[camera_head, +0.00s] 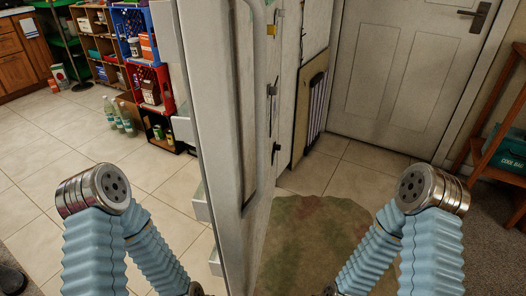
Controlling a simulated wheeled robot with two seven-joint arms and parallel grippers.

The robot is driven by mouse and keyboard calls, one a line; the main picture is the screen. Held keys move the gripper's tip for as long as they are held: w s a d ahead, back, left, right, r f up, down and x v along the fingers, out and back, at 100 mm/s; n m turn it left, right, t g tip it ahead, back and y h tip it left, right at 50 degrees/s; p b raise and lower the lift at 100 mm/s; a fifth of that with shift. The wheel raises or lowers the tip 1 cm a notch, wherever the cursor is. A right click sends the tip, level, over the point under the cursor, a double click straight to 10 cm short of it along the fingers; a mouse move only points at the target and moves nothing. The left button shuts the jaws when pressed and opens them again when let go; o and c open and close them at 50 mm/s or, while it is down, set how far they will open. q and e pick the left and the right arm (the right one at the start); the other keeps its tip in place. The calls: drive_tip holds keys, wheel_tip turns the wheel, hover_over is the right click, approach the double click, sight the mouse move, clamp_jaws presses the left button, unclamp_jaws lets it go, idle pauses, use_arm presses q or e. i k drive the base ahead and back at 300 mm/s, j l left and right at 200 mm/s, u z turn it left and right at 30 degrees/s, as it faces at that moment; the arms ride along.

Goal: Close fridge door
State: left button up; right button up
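The fridge door (217,120) stands open in the middle of the head view, seen nearly edge-on. Its long vertical handle (257,110) is on the face turned right. Pale shelf parts (202,204) stick out from its left side. My two arms, in light blue sleeves, rise from the bottom on either side of the door and bend at silver joints. Neither arm visibly touches the door. Both grippers are out of view. The fridge's interior is not visible.
Several colored crates (152,88) and shelves stand at the back left, with bottles (118,115) on the tiled floor. A mottled rug (312,240) lies right of the door. A closed room door (405,70) is behind. A wooden shelf (490,140) holds a cool bag (507,148) at right.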

sight(227, 57)
drive_tip(key=i+l+z, duration=0.1)
drive_tip(key=l, duration=1.55)
drive_tip(key=i+z, duration=0.15)
